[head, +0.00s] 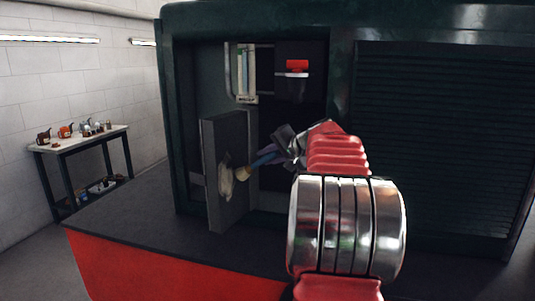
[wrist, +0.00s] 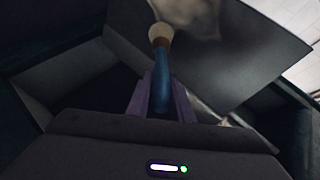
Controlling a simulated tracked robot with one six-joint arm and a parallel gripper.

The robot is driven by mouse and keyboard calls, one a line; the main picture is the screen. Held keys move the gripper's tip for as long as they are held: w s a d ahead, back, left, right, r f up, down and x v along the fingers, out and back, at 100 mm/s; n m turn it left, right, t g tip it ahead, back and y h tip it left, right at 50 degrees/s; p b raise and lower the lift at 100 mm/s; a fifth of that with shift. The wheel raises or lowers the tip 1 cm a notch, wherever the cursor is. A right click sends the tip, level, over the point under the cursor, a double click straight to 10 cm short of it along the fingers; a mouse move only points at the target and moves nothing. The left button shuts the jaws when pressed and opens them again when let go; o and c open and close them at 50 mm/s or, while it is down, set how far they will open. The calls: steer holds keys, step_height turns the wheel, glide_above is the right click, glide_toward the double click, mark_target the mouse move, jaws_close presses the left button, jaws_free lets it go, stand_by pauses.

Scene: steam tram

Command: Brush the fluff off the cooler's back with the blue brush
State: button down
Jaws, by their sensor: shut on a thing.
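The cooler (head: 212,145) is a dark grey upright slab standing out from the open cabinet; its broad face shows in the wrist view (wrist: 255,60). A pale tuft of fluff (head: 226,186) clings to the slab's face, low down. My gripper (head: 283,150) is shut on the blue handle of the brush (head: 266,159). The brush points left and slightly down, its pale head (head: 243,173) close beside the fluff. In the wrist view the blue brush (wrist: 162,78) runs up between my fingers, and its tip overlaps the blurred pale fluff (wrist: 195,18). I cannot tell if they touch.
The dark green cabinet (head: 345,120) frames the slab, with louvres on the right. A rack of books or folders (head: 245,72) and a red-topped item (head: 297,67) sit inside. A side table (head: 80,139) with several small pots stands far left. The deck (head: 130,205) at left is clear.

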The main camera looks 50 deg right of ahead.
mark_target(260, 162)
steer(key=shift+f, duration=0.3)
steer(key=shift+s+a, duration=0.2)
steer(key=shift+a, duration=0.5)
steer(key=shift+s+a, duration=0.2)
steer(key=shift+a, duration=0.6)
steer(key=shift+s+a, duration=0.2)
steer(key=shift+a, duration=0.5)
steer(key=shift+s+a, duration=0.15)
steer(key=shift+a, duration=0.5)
steer(key=a, duration=0.2)
steer(key=shift+s+a, duration=0.4)
